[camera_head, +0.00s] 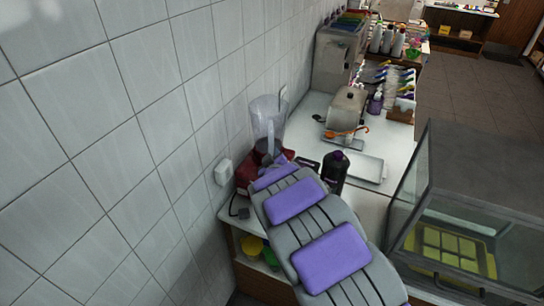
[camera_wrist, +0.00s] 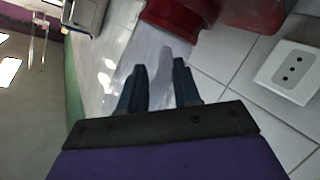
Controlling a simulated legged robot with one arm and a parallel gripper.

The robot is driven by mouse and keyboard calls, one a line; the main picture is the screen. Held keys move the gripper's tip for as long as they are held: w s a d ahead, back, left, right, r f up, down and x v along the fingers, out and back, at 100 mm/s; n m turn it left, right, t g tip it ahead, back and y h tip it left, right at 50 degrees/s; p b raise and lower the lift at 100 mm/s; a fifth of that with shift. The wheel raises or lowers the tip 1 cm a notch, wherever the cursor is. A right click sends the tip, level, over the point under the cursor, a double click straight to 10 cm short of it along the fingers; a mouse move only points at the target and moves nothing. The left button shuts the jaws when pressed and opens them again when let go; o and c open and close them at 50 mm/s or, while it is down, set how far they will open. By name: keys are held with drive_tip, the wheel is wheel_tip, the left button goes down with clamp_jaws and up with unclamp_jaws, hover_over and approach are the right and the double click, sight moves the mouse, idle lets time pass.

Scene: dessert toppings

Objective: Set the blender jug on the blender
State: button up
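The clear blender jug (camera_head: 268,116) stands roughly upright near the tiled wall in the head view. In the wrist view its clear wall (camera_wrist: 135,48) shows beyond my fingers, with a red collar (camera_wrist: 172,14) at one end. The red blender base (camera_head: 246,172) is on the counter by the wall, partly hidden by my arm. Another red part, probably the base (camera_wrist: 252,14), shows beside the collar in the wrist view. My gripper (camera_wrist: 157,82) has its dark fingers apart, with a greyish strip, probably the jug's handle, between them. Whether they press on it is unclear.
A wall outlet (camera_head: 223,172) is left of the base. A dark bottle (camera_head: 335,172) stands close right of my arm. A glass display case (camera_head: 470,200) is at right.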

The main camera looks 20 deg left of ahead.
drive_tip(key=v, duration=0.8)
drive_tip(key=shift+s+d+b, duration=0.2)
drive_tip(key=shift+s+b, duration=0.15)
drive_tip(key=shift+b, duration=0.05)
idle(0.5)
drive_tip(key=s+d+r+m+g+h, duration=0.1)
drive_tip(key=s+d+m+g+h, duration=0.25)
drive_tip(key=d, duration=0.75)
drive_tip(key=s+d+r+m+g+h, duration=0.1)
drive_tip(key=s+d+m+g+h, duration=0.3)
drive_tip(key=d, duration=0.8)
drive_tip(key=s+d+r+m+g, duration=0.1)
drive_tip(key=s+d, duration=0.3)
drive_tip(key=s, duration=0.7)
drive_tip(key=s+d+r+m+g+y, duration=0.1)
drive_tip(key=s+d+g, duration=0.3)
drive_tip(key=s, duration=0.7)
drive_tip(key=s+d+r+m+g+b, duration=0.1)
drive_tip(key=s+d+m+g, duration=0.1)
drive_tip(key=s, duration=1)
drive_tip(key=d+g, duration=0.1)
drive_tip(key=d, duration=0.1)
drive_tip(key=shift+d+r, duration=0.15)
drive_tip(key=shift+d, duration=0.25)
